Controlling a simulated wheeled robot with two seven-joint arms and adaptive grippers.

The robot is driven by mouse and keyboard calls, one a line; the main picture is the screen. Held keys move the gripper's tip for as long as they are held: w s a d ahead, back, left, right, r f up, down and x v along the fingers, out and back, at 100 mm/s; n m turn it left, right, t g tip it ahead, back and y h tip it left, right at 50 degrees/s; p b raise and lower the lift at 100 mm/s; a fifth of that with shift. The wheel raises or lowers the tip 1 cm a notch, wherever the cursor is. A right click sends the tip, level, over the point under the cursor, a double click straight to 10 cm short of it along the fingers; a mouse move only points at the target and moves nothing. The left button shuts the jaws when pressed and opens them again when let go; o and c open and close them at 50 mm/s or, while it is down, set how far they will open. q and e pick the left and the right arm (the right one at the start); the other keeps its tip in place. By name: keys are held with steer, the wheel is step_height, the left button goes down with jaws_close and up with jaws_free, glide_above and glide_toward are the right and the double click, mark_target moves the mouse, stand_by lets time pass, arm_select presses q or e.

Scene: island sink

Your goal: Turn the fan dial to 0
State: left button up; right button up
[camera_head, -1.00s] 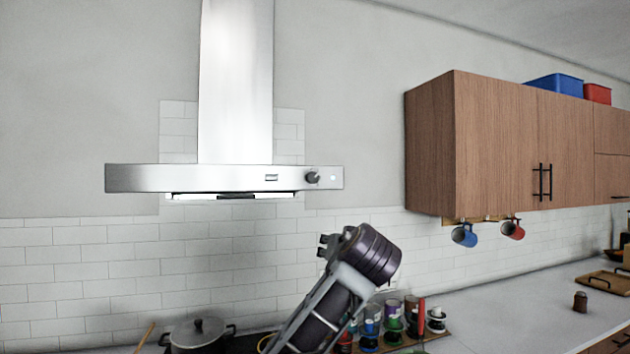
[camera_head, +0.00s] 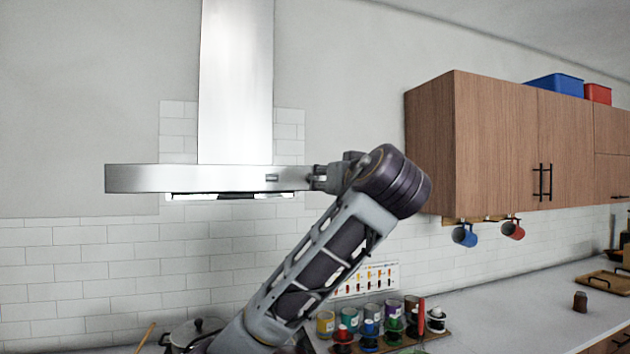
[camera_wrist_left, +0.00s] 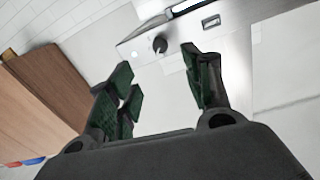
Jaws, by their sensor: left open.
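The fan dial (camera_wrist_left: 160,45) is a small dark knob on the steel front of the range hood (camera_head: 190,178). In the wrist view it shows between my left gripper's two fingers, beyond their tips and apart from them. My left gripper (camera_head: 320,178) is at the right end of the hood front and hides the dial in the head view. In the wrist view the left gripper (camera_wrist_left: 160,72) has its dark green finger pads spread, with nothing between them. The dial's marks are too small to read. My right gripper is not in view.
A wooden wall cabinet (camera_head: 490,145) stands to the right, with a blue mug (camera_head: 464,235) and a red mug (camera_head: 513,229) hanging below. A pot (camera_head: 195,332) and several jars (camera_head: 370,312) are below the hood.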

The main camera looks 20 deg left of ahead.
mark_target(314, 179)
arm_select(q)
steer(key=shift+w+a, duration=0.1)
steer(key=shift+w, duration=0.05)
steer(key=p+x, duration=0.4)
steer(key=x, duration=0.7)
steer(key=shift+w+a+r, duration=0.1)
steer(key=shift+w, duration=0.1)
steer(key=shift+p+x, duration=0.4)
steer(key=shift+x, duration=0.65)
steer(key=shift+c, duration=0.4)
steer(key=c, duration=0.9)
